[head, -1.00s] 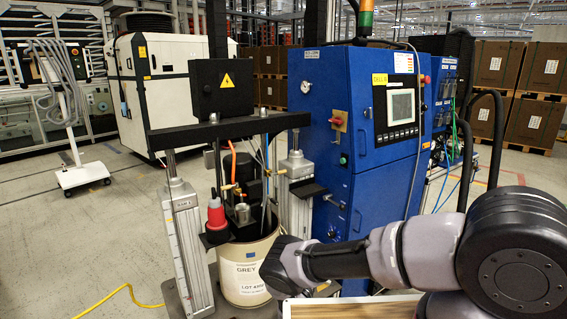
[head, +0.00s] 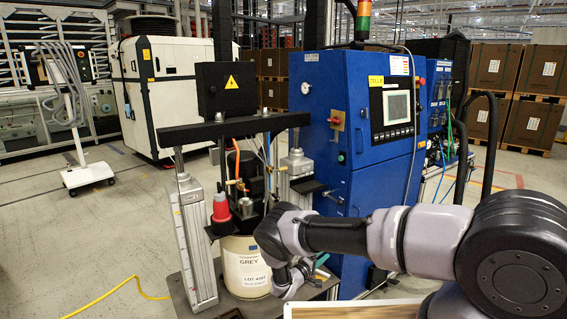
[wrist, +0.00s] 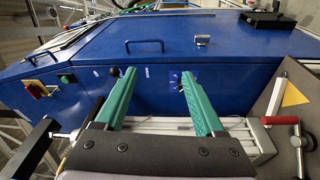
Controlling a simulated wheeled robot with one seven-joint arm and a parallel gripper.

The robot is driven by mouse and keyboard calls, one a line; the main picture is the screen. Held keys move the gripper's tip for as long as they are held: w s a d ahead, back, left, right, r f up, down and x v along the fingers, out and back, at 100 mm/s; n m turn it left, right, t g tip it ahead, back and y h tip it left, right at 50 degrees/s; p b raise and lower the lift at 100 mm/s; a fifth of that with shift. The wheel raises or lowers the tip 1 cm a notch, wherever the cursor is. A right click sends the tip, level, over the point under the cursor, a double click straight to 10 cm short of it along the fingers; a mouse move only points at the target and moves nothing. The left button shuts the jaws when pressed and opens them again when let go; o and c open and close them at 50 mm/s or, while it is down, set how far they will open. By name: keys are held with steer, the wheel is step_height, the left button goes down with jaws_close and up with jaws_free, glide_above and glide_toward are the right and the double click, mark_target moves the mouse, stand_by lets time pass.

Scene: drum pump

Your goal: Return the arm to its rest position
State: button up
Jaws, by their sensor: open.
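My gripper shows in the wrist view (wrist: 158,100) with its two green fingers spread wide and nothing between them. The blue cabinet's side fills the view beyond the fingers. In the head view my arm reaches in from the right, with the wrist bent down in front of the drum pump. The gripper's green end (head: 318,268) shows only in part there, to the right of the white drum (head: 247,275) labelled GREY. The wrist hides part of the drum's right side.
The drum pump's frame has a black crossbar (head: 220,129) and a silver column (head: 193,240). A red-topped item (head: 221,207) stands above the drum. The blue cabinet (head: 345,110) is behind my arm. A yellow cable (head: 115,290) crosses the floor.

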steer(key=s+d+r+m+g+y, duration=0.2)
steer(key=d+r+m+g, duration=0.15)
steer(key=r, duration=0.95)
steer(key=s+d+r+m+g+y, duration=0.1)
steer(key=d+r+m+g+y, duration=0.3)
steer(key=r, duration=0.9)
steer(key=s+d+r+m+g, duration=0.25)
steer(key=r+g, duration=0.35)
steer(key=r, duration=0.7)
steer(key=s+r+m+t+y, duration=0.15)
steer(key=s+r+y, duration=0.45)
steer(key=s+r, duration=0.85)
steer(key=s+a+r+t+y, duration=0.1)
steer(key=s+r+t+y, duration=0.1)
steer(key=s+r, duration=0.3)
steer(key=s+r+t+y, duration=0.1)
steer(key=s+r+t, duration=0.3)
steer(key=s, duration=0.6)
steer(key=shift+s+a+r+y, duration=0.4)
steer(key=shift+r, duration=0.15)
